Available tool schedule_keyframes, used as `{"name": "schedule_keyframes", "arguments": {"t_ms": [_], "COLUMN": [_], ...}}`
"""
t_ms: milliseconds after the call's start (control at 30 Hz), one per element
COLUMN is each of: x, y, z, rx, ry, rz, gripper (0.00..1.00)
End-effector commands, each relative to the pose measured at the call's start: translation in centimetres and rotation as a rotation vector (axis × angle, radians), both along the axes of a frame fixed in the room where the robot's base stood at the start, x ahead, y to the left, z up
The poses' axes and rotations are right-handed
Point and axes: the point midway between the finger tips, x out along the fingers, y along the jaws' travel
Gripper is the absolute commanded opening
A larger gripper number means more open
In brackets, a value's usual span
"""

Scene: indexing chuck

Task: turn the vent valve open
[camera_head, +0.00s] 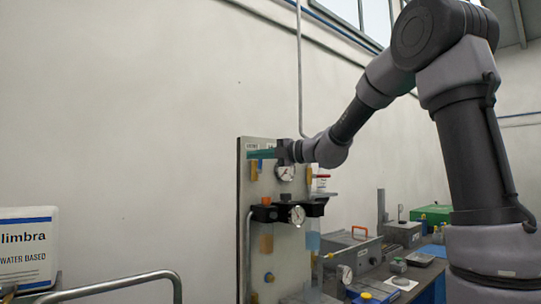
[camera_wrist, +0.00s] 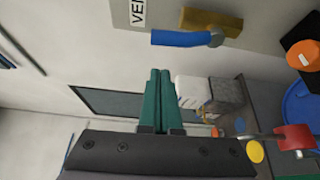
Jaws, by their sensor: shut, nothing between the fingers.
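The vent valve shows in the wrist view as a blue lever (camera_wrist: 185,38) joined at its right end to a brass body (camera_wrist: 212,22). A white label (camera_wrist: 137,12) beside it reads "VEN", the rest cut off. My gripper (camera_wrist: 159,72) has green fingers that lie together with nothing between them. Its tips are just below the lever's free left end in the wrist view; I cannot tell whether they touch it. In the head view my gripper (camera_head: 250,154) is at the top of the upright panel (camera_head: 246,205), and partly hides the valve there.
A grey toolbox (camera_head: 350,250) and other items crowd the bench at right. Bare wall (camera_head: 130,130) lies left of the panel.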

Motion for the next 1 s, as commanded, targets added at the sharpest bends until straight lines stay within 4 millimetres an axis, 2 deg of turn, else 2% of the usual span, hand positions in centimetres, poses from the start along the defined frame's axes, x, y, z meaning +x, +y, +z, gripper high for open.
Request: {"name": "schedule_keyframes", "arguments": {"t_ms": [100,200,333,500,800,1000], "x": [1.1,1.9,2.4,2.6,2.6,3.2], "y": [2.3,0.0,-1.2,-1.9,-1.9,-3.2], "z": [-0.1,0.1,0.1,0.2,0.2,0.3], "rx": [0.000,-0.001,0.000,0.000,0.002,0.084], "ry": [0.000,-0.001,0.000,-0.001,0.001,0.057], "rz": [0.003,-0.005,-0.002,-0.001,-0.001,-0.003], "gripper": [0.00,0.00,0.00,0.00,0.00,0.00]}}
